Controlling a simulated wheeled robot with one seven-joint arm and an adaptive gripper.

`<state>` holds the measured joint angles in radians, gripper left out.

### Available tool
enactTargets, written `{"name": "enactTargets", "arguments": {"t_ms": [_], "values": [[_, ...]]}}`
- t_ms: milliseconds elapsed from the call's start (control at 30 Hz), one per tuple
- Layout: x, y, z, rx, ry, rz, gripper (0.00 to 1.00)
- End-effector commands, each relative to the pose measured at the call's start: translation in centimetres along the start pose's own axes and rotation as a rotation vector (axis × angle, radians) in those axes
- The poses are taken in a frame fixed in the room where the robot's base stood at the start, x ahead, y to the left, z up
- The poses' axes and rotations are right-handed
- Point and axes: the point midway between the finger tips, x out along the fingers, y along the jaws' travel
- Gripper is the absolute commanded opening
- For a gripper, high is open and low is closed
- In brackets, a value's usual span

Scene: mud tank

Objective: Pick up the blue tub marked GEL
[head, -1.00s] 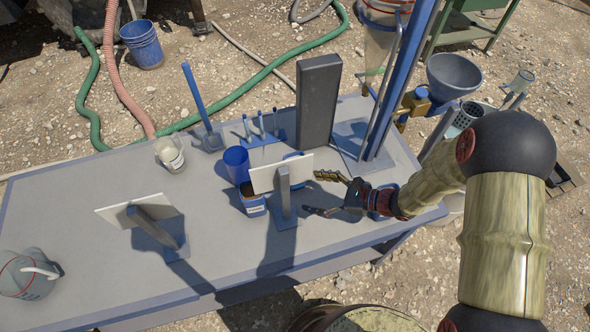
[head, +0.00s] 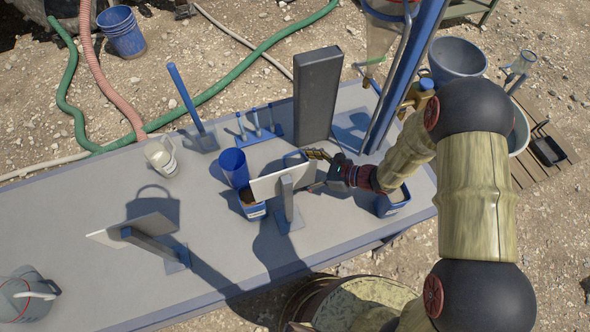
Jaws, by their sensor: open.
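Blue tubs stand on the grey table, and I cannot read GEL on any. One blue tub (head: 252,209) with a pale label and brown contents stands left of a white upright panel (head: 268,187), partly hidden by it. Another blue tub (head: 393,205) with pale contents stands at the table's right end, under my forearm. A blue rim (head: 292,157) shows just behind the panel; the rest is hidden. My gripper (head: 315,170) is open, beside that rim on its right, with its fingers pointing left and partly hidden by the panel. I cannot tell whether it touches anything.
A blue cup (head: 233,167) stands behind the left tub. A dark upright slab (head: 317,95) and a blue post (head: 402,75) rise at the back. A second white panel (head: 135,230) and a white jug (head: 161,157) stand left. The table's (head: 80,200) left middle is clear.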

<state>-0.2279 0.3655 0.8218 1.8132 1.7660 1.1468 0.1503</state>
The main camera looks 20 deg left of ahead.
Motion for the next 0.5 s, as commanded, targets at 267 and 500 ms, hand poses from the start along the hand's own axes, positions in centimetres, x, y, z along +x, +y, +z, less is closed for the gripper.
{"name": "enactTargets", "arguments": {"t_ms": [267, 500], "values": [[3.7, 0.6, 0.1, -0.001, 0.0, 0.003, 0.79], [5.5, 0.5, 0.1, 0.0, 0.001, 0.0, 0.79]]}}
